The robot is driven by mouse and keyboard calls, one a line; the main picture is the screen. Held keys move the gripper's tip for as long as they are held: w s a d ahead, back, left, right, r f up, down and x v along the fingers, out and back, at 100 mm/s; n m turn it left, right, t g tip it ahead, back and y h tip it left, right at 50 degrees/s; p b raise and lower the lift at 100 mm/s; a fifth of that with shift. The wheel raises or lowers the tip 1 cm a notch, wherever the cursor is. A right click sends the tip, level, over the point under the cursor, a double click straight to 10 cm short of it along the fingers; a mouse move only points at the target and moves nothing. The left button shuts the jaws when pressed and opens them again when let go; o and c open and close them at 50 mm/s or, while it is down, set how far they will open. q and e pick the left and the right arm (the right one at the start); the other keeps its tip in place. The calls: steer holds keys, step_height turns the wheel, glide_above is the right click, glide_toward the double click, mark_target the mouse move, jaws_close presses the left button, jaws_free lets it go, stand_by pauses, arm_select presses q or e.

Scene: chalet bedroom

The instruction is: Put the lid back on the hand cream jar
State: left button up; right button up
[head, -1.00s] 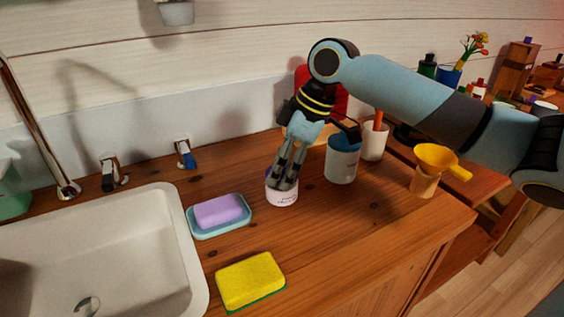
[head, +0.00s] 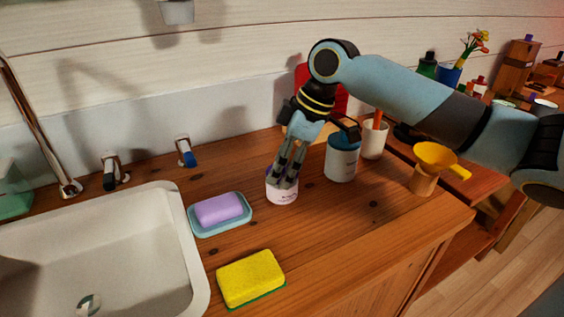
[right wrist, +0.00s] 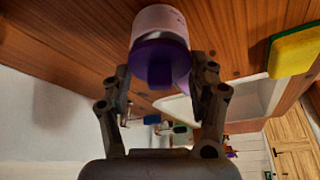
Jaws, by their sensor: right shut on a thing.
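The white hand cream jar (head: 283,196) stands upright on the wooden counter, to the right of the soap dish. In the right wrist view the jar (right wrist: 158,20) has the purple lid (right wrist: 150,58) over its mouth, with a knob facing the camera. My right gripper (head: 286,178) points down over the jar and hides most of the lid in the head view. In the right wrist view my right gripper (right wrist: 160,85) has its fingers on both sides of the lid, shut on it. I cannot tell whether the lid is fully seated. My left gripper is out of view.
A teal dish (head: 233,228) with purple soap (head: 219,208) and a yellow sponge (head: 251,277) lie left of the jar. A blue-and-white container (head: 342,165), a white cup (head: 374,142) and a yellow funnel (head: 436,155) stand right. The sink (head: 195,250) is at left.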

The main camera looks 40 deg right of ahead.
steer(key=o, duration=1.2)
step_height(320, 180, up, 7)
steer(key=p, duration=0.7)
steer(key=shift+r+p, duration=0.1)
steer(key=shift+p, duration=0.25)
steer(key=shift+c, duration=0.4)
jaws_close()
